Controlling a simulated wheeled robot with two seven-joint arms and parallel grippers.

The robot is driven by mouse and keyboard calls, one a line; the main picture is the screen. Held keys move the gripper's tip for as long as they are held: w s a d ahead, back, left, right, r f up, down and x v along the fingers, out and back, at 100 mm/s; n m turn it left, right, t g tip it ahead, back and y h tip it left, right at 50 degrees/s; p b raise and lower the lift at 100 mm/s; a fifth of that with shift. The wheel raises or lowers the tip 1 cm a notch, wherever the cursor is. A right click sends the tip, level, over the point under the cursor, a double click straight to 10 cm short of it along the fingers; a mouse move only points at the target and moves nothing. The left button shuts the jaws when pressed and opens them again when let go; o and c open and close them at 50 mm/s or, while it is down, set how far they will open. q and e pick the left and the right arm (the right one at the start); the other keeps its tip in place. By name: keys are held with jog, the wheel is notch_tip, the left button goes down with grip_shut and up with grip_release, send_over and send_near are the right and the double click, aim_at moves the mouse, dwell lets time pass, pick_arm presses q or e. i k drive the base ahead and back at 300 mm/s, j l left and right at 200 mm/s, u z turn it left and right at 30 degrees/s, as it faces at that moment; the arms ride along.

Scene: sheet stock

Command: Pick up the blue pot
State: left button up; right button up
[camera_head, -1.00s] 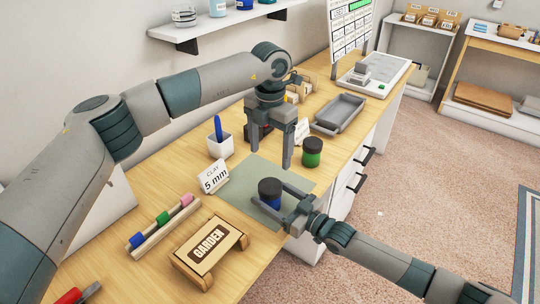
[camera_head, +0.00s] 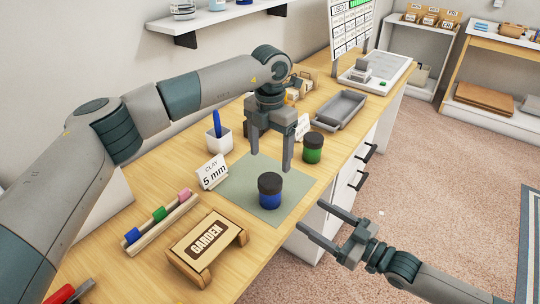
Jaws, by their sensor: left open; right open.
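The blue pot (camera_head: 270,199) has a dark lid and stands upright on the grey-green mat (camera_head: 243,172) on the wooden workbench. My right gripper (camera_head: 316,222) is open and empty, off to the right of the pot and past the bench's front edge, with a gap between its fingers and the pot. My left gripper (camera_head: 271,161) is open and empty, pointing down above the far part of the mat, behind the blue pot. A green pot (camera_head: 312,155) with a dark lid stands to the right of the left gripper.
A "CLAY 5 mm" card (camera_head: 212,173), a white pen cup (camera_head: 219,141), a rack with coloured pieces (camera_head: 161,222) and a wooden "GARDEN" sign (camera_head: 206,249) stand around the mat. A grey tray (camera_head: 341,110) lies farther back. The mat around the blue pot is clear.

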aim_at(268, 201)
jog(key=k+l, duration=0.2)
jog(key=l, duration=0.2)
jog(key=k+l, duration=0.45)
jog(key=l, duration=0.3)
